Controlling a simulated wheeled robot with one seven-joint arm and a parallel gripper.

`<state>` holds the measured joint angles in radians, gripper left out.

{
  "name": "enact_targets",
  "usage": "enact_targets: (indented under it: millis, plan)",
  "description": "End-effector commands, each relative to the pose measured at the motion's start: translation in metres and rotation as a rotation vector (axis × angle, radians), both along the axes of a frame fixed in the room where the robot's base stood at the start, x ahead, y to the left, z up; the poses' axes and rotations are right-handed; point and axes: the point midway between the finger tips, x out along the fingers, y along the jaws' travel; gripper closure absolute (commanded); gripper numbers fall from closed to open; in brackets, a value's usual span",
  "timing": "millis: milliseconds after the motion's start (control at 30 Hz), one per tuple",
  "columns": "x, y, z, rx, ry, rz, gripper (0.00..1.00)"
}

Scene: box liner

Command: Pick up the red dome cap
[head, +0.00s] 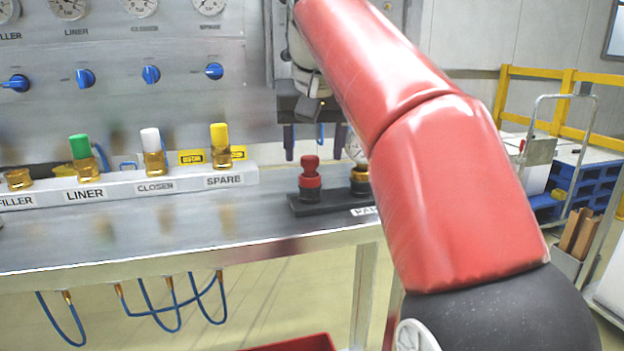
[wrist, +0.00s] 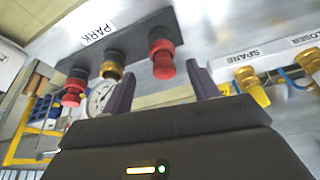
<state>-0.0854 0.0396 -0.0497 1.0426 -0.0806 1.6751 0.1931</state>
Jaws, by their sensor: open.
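A red cap with a rounded knob top (head: 310,171) stands upright in a black base on the dark PARK rail (head: 330,207). The same cap shows in the wrist view (wrist: 162,58), and a second red piece (wrist: 72,94) sits at the rail's other end. I cannot tell for certain which one is the dome cap. My gripper (head: 315,150) is open and empty, its fingers pointing down above and behind the nearer red cap in the head view. In the wrist view its fingertips (wrist: 161,75) flank that cap in the picture, apart from it.
A brass fitting (head: 360,181) stands between the red pieces on the rail. My red arm hides the rail's right end in the head view. Left stands a labelled strip (head: 120,190) with green, white and yellow capped brass fittings. The metal shelf (head: 150,235) before it is clear.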

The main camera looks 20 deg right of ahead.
Motion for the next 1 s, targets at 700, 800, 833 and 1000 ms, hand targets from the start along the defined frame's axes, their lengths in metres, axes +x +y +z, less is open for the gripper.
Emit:
enact_targets:
  millis: [700, 800, 833, 1000]
  plan:
    - [0.017, 0.002, -0.036, 0.0, 0.0, 0.001, 0.63]
    - [0.017, 0.002, -0.036, 0.0, 0.0, 0.001, 0.76]
    - [0.017, 0.002, -0.036, -0.001, -0.001, 0.001, 0.8]
    - [0.017, 0.002, -0.036, -0.001, -0.001, 0.001, 0.88]
